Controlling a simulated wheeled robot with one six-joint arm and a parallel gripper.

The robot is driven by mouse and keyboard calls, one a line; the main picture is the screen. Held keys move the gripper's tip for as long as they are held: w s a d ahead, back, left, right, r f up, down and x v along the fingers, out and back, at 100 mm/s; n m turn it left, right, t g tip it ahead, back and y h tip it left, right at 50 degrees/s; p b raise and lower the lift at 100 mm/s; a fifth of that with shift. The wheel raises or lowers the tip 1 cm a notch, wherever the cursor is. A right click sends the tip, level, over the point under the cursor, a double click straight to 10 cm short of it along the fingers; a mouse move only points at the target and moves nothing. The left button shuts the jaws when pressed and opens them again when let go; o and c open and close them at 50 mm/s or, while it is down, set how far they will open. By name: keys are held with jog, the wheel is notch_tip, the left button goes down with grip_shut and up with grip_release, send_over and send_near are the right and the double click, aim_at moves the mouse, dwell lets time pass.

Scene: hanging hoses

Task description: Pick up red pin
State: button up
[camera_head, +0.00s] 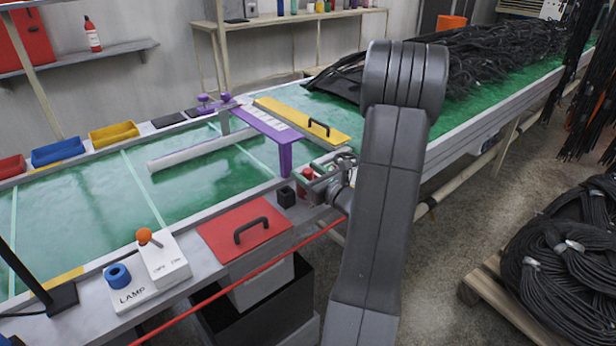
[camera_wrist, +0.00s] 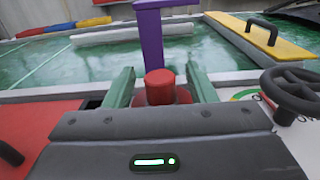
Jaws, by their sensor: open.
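The red pin (camera_wrist: 160,84) shows in the wrist view as a short red cylinder with a wider red base. My gripper (camera_wrist: 158,70) is open, with one green finger on each side of the pin. In this view the pin appears between the fingers, with a gap on both sides; whether they are level with it in depth is hard to tell. In the head view the red pin (camera_head: 307,173) is small, beside my gripper (camera_head: 318,182) at the conveyor's near edge. My arm hides part of the area there.
A purple arch (camera_head: 284,150) stands just behind the pin. A handwheel (camera_wrist: 293,90) is close on the right. A red panel with a black handle (camera_head: 240,228) lies to the left, with a small black block (camera_head: 286,196) near it. A yellow cover (camera_head: 300,120) lies beyond.

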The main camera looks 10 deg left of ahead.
jog(key=c, duration=1.1)
jog(key=shift+o, duration=0.2)
